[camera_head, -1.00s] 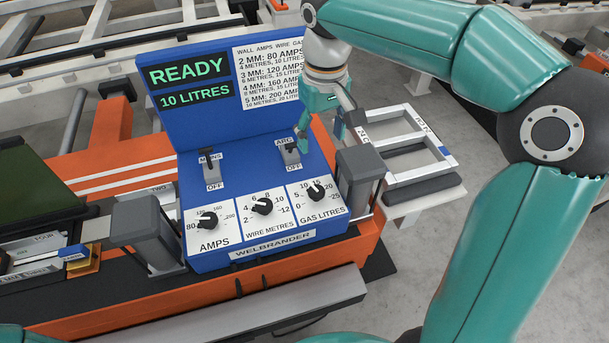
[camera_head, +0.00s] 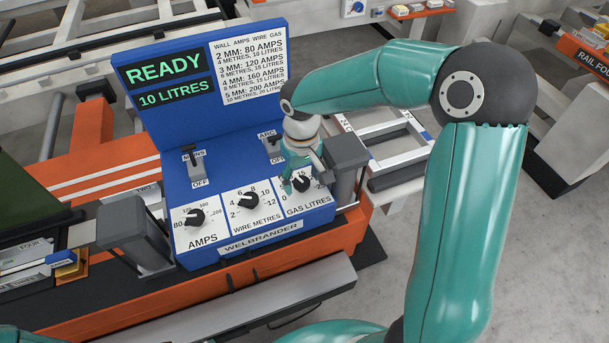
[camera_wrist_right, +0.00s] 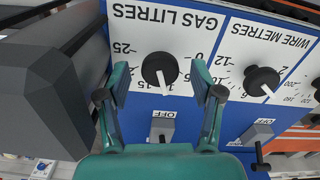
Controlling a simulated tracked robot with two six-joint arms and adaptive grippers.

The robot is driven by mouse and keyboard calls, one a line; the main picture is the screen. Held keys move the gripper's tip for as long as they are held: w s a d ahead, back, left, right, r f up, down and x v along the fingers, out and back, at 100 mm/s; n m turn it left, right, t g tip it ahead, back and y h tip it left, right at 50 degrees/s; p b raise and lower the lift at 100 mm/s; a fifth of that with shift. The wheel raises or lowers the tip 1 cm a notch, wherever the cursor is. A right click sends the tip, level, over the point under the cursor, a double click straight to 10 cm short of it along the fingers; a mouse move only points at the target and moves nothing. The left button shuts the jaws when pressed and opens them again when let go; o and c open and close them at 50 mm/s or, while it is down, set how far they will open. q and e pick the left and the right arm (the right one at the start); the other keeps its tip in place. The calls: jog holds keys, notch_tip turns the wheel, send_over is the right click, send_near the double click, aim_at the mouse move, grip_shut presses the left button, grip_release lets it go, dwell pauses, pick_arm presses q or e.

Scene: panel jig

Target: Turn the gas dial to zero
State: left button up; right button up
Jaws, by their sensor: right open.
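The gas dial (camera_wrist_right: 158,68) is a round black knob with a white pointer on a white plate marked GAS LITRES. In the right wrist view the labels are upside down, and the pointer aims down, away from the 0 mark. In the head view the dial (camera_head: 301,184) is at the panel's lower right, partly hidden by my right gripper (camera_head: 300,182). My right gripper (camera_wrist_right: 160,82) is open, one finger on each side of the knob, with visible gaps. The blue panel's display (camera_head: 175,92) reads 10 LITRES under READY. My left gripper is out of view.
The wire dial (camera_head: 246,201) and amps dial (camera_head: 195,218) sit left of the gas dial. The ARC switch (camera_head: 273,146) and MAINS switch (camera_head: 193,160) stand above. A grey block (camera_head: 346,160) stands close to the panel's right side.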

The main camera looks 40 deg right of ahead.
jog(key=shift+f, duration=0.25)
jog(key=c, duration=1)
jog(key=shift+s+d, duration=0.1)
jog(key=shift+d, duration=0.4)
jog(key=shift+c, duration=0.7)
jog(key=shift+a, duration=0.4)
